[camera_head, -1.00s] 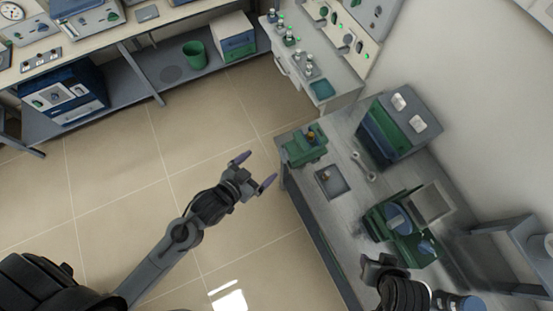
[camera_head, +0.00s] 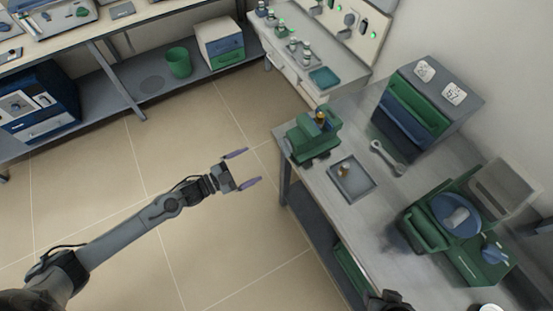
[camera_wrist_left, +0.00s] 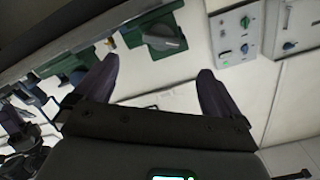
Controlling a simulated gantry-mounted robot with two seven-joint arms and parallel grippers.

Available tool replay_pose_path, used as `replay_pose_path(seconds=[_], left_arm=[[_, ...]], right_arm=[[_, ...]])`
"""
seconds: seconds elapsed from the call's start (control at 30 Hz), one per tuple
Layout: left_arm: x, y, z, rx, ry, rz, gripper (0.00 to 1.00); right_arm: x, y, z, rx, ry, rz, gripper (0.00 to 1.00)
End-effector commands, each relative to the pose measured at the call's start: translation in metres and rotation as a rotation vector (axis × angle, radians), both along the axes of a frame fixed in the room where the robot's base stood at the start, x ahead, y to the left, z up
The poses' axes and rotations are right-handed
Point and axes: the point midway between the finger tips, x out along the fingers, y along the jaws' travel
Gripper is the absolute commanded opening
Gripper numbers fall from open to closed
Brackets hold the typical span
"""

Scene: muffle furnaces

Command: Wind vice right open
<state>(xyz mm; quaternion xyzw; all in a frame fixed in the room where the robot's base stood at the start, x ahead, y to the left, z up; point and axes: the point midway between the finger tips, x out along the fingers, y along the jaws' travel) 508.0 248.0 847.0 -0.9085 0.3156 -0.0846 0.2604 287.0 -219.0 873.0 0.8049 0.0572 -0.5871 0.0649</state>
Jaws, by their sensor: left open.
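A green bench vice (camera_head: 312,142) stands at the near left corner of the grey workbench. A small brass-coloured piece (camera_head: 320,117) shows at its top; I cannot tell whether the jaws grip it. My left gripper (camera_head: 243,168) is open and empty, over the floor to the left of the vice and apart from it. Its two purple fingers (camera_wrist_left: 158,95) are spread in the left wrist view, with green equipment and a grey knob beyond them. Only a dark tip of my right arm's end (camera_head: 390,300) shows at the bottom edge; its fingers cannot be made out.
On the workbench (camera_head: 355,225) are a grey tray (camera_head: 363,182) holding a small part, a spanner (camera_head: 388,158), a green-and-blue drawer cabinet (camera_head: 412,112) and a green machine with a blue disc (camera_head: 455,212). A side bench with bottles stands behind. Floor left of the bench is clear.

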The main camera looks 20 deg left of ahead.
Motion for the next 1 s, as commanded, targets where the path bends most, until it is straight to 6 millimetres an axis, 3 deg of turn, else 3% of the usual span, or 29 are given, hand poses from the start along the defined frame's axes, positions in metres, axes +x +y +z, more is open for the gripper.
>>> replay_pose_path(seconds=[0.03, 0.27, 0.7, 1.0], left_arm=[[0.004, 0.001, -0.004, 0.003, -0.008, 0.000, 0.98], [0.019, -0.009, -0.001, 0.001, -0.017, 0.000, 0.98], [0.072, -0.051, -0.001, -0.001, -0.017, 0.000, 0.98], [0.090, -0.065, -0.001, 0.001, -0.015, 0.001, 0.98]], right_arm=[[0.000, 0.000, -0.008, 0.000, -0.001, 0.000, 0.43], [0.000, 0.000, -0.010, 0.001, -0.003, -0.001, 0.43], [0.001, 0.001, -0.018, 0.007, -0.003, -0.005, 0.43], [0.001, 0.002, -0.021, 0.007, -0.003, -0.005, 0.43]])
